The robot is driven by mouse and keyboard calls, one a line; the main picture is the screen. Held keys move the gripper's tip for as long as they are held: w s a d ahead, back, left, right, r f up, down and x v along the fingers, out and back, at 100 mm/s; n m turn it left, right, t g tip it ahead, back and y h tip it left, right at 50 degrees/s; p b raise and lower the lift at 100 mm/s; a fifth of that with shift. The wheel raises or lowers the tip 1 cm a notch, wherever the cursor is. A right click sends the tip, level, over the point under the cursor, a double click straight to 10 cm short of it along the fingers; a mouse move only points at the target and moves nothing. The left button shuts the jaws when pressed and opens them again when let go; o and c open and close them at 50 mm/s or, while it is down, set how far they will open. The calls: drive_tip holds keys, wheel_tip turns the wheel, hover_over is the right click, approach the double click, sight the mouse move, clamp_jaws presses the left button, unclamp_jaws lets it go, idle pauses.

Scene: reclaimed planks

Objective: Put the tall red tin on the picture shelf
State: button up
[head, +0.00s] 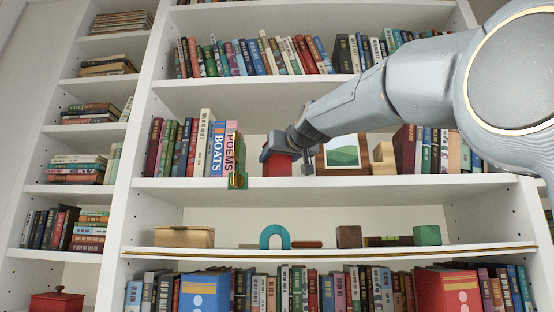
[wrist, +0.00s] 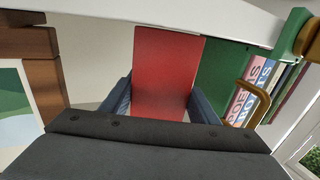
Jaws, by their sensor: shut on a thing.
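The red tin (wrist: 168,75) is between the two blue-grey fingers of my gripper (wrist: 155,103) in the wrist view. My gripper is shut on it. In the head view the tin (head: 277,163) shows as a red patch, partly hidden by my gripper (head: 280,146). It is at the level of the middle shelf (head: 330,184), between the upright books and the framed picture (head: 343,154). I cannot tell whether its base touches the shelf board.
To the left stand the POEMS book (head: 232,146) and a green bookend with a brass handle (head: 238,181). A wooden block (head: 383,154) and more books (head: 408,148) are right of the picture. The shelf below holds a blue arch (head: 274,236) and a wooden box (head: 184,237).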

drive_tip(key=shift+r, duration=0.1)
drive_tip(key=o, duration=1.2)
drive_tip(key=shift+f, duration=0.25)
drive_tip(key=o, duration=0.4)
drive_tip(key=shift+r, duration=0.1)
drive_tip(key=shift+r, duration=0.15)
drive_tip(key=b+v, duration=0.5)
drive_tip(key=v, duration=0.7)
